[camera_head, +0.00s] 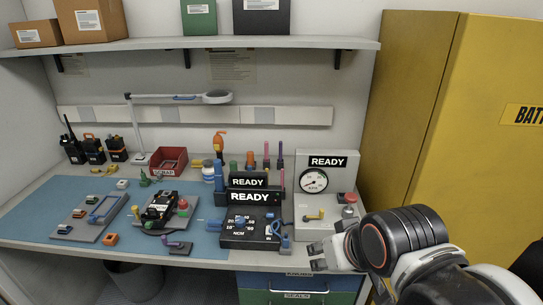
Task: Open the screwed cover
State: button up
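The screwed cover cannot be singled out for sure at this size. My gripper (315,257) is at the front right edge of the bench, in front of the grey gauge station. Its fingertips look apart, with nothing visible between them. It is well to the right of the black device and does not touch it.
Two black READY units (249,228) stand mid-bench. A grey READY station (325,215) with a gauge and red button stands at right. Handheld radios (94,149), a red scrap bin (169,162) and a lamp (180,98) are behind. A yellow cabinet (440,120) bounds the right.

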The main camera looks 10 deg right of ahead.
aim_at(161, 206)
jog(key=z, duration=0.5)
jog(key=u, duration=1.5)
jog(key=i+l, duration=0.6)
jog(key=i, duration=0.1)
